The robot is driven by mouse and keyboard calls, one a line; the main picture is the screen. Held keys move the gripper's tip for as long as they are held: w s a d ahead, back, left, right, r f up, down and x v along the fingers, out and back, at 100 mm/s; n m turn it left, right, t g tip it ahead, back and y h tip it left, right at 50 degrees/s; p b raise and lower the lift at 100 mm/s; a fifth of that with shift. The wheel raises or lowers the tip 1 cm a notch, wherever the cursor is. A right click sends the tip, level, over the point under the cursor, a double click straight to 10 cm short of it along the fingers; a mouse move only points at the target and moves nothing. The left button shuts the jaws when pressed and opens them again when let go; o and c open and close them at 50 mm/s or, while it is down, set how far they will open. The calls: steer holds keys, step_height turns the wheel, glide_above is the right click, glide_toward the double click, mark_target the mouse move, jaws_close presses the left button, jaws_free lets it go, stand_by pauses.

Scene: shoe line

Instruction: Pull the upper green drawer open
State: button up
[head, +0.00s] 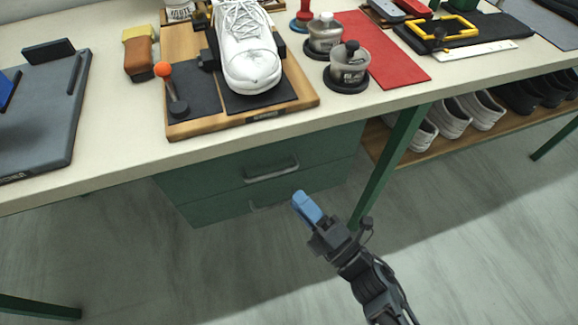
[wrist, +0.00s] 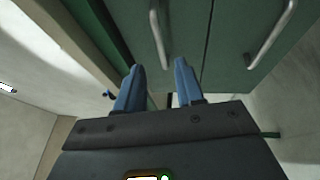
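The upper green drawer (head: 225,172) is under the workbench and looks shut, with a grey bar handle (head: 272,170) on its front. A lower green drawer (head: 215,208) sits below it, its handle partly visible. My gripper (head: 305,207) is below and right of the upper handle in the head view. In the wrist view the blue fingers of my gripper (wrist: 160,80) are apart with nothing between them. Two bar handles show beyond them; the left one (wrist: 160,35) appears to be the upper drawer's. The fingers do not appear to touch either handle.
The green table leg (head: 385,168) stands just right of the drawers. The cream workbench top (head: 110,150) overhangs them and carries a white shoe (head: 250,60) on a wooden board (head: 240,123). A low shelf (head: 450,145) with shoes is at right. The floor in front is clear.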

steer(key=x, duration=0.8)
steer(key=shift+w, duration=0.1)
jaws_close()
steer(key=shift+f, duration=0.1)
stand_by(0.5)
